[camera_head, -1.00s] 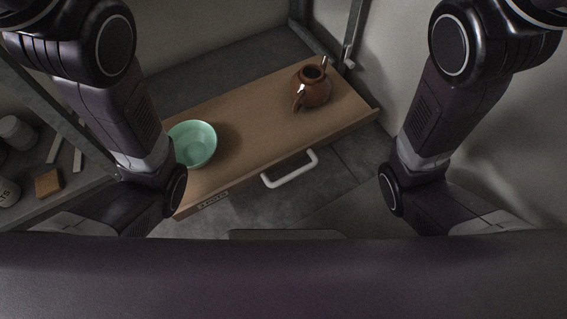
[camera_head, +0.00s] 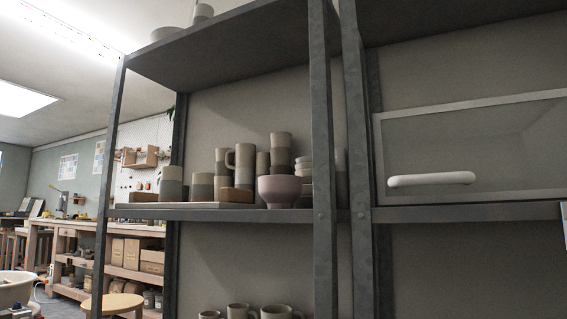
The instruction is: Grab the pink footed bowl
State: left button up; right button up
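The pink footed bowl (camera_head: 279,190) stands upright on the middle shelf (camera_head: 230,213) of a grey metal rack, near the shelf's front edge. It is a dusty pink bowl on a narrow foot. Cups and stacked ware stand close behind and beside it. The rack's front post is a little to its right. Neither of my grippers is in the head view, so I cannot see where they are relative to the bowl.
Two-tone mugs (camera_head: 244,166) and a wooden block (camera_head: 236,194) crowd the shelf left of the bowl. The metal post (camera_head: 322,160) rises at its right. A glazed cabinet front with a white handle (camera_head: 431,179) is further right. A round stool (camera_head: 113,303) stands at lower left.

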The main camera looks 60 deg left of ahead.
aim_at(279, 191)
jog(key=u, duration=1.15)
